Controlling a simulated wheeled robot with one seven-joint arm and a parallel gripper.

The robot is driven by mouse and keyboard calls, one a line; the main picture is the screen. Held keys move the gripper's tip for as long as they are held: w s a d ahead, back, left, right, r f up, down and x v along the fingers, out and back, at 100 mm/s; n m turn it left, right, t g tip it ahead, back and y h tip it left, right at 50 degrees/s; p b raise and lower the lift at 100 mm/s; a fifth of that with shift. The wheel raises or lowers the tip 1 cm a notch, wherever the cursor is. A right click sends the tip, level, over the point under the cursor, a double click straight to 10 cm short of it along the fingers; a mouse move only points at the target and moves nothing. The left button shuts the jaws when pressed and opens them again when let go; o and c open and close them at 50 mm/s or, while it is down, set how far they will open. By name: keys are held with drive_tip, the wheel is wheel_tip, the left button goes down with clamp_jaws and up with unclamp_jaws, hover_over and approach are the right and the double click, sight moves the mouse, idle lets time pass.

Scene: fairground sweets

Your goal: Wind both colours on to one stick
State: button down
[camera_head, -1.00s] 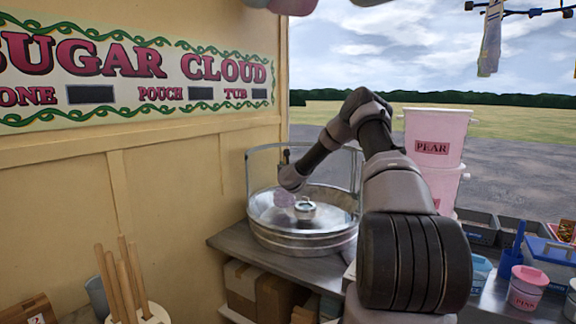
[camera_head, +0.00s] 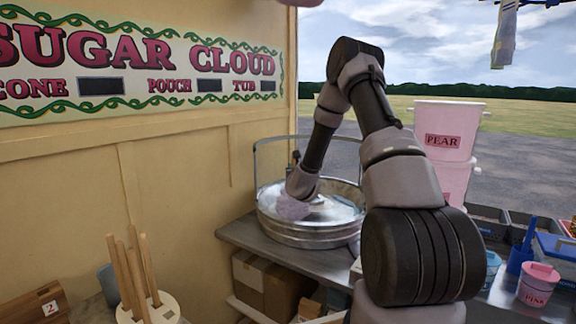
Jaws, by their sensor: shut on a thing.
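The metal floss machine (camera_head: 305,236) stands on the counter in the middle of the head view, with a wire guard around its bowl. My gripper (camera_head: 301,184) is over the bowl, shut on a stick that is mostly hidden. A pale pinkish-mauve clump of floss (camera_head: 293,207) shows just below the gripper, over the bowl; I cannot make out a second colour in it. The bowl's centre is partly hidden by the gripper and floss. A pink tub marked PINK (camera_head: 537,286) and a blue tub (camera_head: 491,266) stand on the right.
Several wooden sticks (camera_head: 135,275) stand in a white round holder (camera_head: 163,311) at the lower left, near a wooden box marked 2 (camera_head: 38,304). Cardboard boxes (camera_head: 263,284) sit under the counter.

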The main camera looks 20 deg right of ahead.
drive_tip(key=s+d, duration=0.7)
drive_tip(key=d, duration=0.9)
drive_tip(key=s+d+x, duration=0.1)
drive_tip(key=d+x, duration=0.2)
drive_tip(key=x, duration=1.3)
wheel_tip(320, 180, up, 8)
drive_tip(key=shift+w, duration=0.2)
drive_tip(key=shift+a, duration=0.15)
